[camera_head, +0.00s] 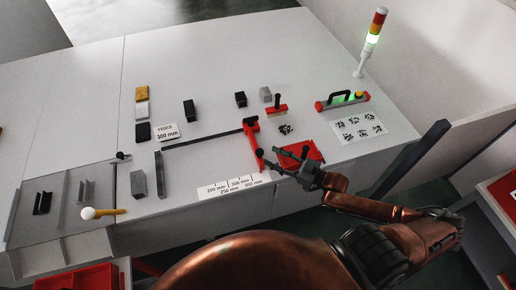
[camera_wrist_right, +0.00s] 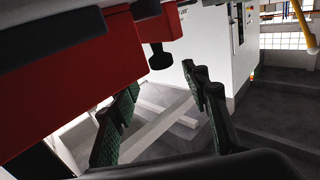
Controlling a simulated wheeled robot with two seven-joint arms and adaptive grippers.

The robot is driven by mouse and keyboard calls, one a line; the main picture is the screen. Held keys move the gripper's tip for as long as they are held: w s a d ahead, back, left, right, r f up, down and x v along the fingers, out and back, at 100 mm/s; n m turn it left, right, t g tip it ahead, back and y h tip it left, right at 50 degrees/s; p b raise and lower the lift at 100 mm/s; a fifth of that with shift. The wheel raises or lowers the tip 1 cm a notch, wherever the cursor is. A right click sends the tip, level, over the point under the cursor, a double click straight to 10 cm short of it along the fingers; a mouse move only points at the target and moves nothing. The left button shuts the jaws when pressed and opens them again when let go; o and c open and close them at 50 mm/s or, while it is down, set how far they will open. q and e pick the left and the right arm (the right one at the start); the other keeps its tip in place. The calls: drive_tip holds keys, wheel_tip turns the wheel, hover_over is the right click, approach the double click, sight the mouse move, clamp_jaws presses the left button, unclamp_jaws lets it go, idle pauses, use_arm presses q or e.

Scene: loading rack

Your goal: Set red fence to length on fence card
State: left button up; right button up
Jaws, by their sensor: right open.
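The red fence (camera_head: 253,146) stands upright on the bench at the right end of a dark rail (camera_head: 203,142), with black knobs on it. The fence card (camera_head: 167,132) lies at the back left and reads 300 mm. A white scale strip (camera_head: 217,190) at the front edge is marked 200, 250, 300 and 350 mm. My right gripper (camera_head: 272,160) is open and just right of the fence's near end; contact cannot be told. In the wrist view its fingers (camera_wrist_right: 160,110) are apart with nothing between them; a red part with a black knob (camera_wrist_right: 160,57) is close above. My left gripper is not in view.
A red tray (camera_head: 318,157) lies close under my right gripper. A grey block (camera_head: 137,183) and a vertical plate (camera_head: 160,174) stand left of the rail. A red-ended level (camera_head: 342,101), a parts sheet (camera_head: 359,128) and a signal light (camera_head: 371,42) are at the right.

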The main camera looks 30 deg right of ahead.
sight(259, 151)
drive_tip(key=x, duration=0.6)
drive_tip(key=shift+s+a, duration=0.1)
drive_tip(key=shift+w+a, duration=0.25)
drive_tip(key=shift+w, duration=0.05)
drive_tip(key=c, duration=1)
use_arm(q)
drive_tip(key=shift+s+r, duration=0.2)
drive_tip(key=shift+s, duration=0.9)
use_arm(e)
clamp_jaws()
use_arm(q)
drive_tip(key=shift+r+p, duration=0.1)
drive_tip(key=shift+p, duration=0.2)
